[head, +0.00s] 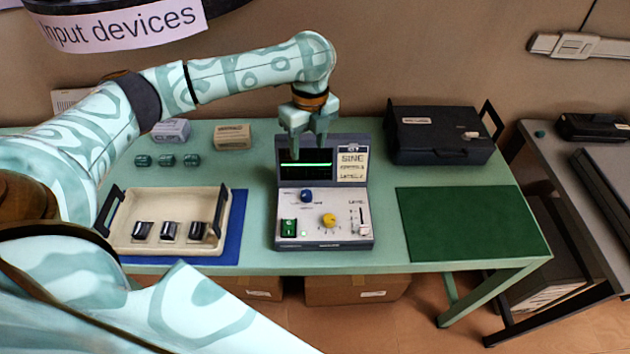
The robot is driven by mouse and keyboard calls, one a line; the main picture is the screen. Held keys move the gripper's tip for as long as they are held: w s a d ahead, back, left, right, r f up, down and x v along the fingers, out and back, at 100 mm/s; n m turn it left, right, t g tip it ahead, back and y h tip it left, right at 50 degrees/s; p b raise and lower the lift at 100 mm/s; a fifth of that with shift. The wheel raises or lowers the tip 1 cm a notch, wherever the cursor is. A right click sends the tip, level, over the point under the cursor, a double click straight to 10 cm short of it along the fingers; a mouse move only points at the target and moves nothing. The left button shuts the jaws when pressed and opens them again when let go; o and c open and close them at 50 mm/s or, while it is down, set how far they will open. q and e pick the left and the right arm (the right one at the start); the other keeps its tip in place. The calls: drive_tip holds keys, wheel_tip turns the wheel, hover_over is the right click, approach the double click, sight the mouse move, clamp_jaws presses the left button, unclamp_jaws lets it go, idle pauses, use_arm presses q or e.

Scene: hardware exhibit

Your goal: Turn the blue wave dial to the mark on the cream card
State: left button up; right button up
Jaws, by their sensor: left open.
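The instrument (325,242) stands on the green table, with a dark screen (300,171) showing a flat bright line. The blue wave dial (306,196) is at the upper middle of its sloped white panel. The cream card (353,164) is beside the screen at the right, with "SINE" as its top line and smaller lines below. My left gripper (309,150) points down in front of the screen, open and empty, above the blue dial and apart from it in the picture. The dial's pointer is too small to read. My right gripper does not show.
The panel also has a yellow knob (329,220), a green switch (289,227) and a slider (363,229). A cream tray (122,235) on a blue mat (236,225) stands left. A black case (440,134) and green mat (470,224) are right.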

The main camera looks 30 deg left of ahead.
use_arm(q)
drive_tip(key=b, duration=0.3)
approach(306, 193)
drive_tip(key=f+b, duration=0.1)
drive_tip(key=f, duration=0.3)
drive_tip(key=f+b, duration=0.2)
drive_tip(key=f, duration=0.2)
drive_tip(key=shift+s+a+f, duration=0.1)
drive_tip(key=shift+s+f, duration=0.1)
drive_tip(key=shift+f, duration=0.2)
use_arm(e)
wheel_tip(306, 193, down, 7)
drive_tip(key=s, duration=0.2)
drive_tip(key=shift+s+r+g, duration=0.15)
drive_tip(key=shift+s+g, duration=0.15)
use_arm(q)
drive_tip(key=c, duration=1)
drive_tip(key=shift+r, duration=0.1)
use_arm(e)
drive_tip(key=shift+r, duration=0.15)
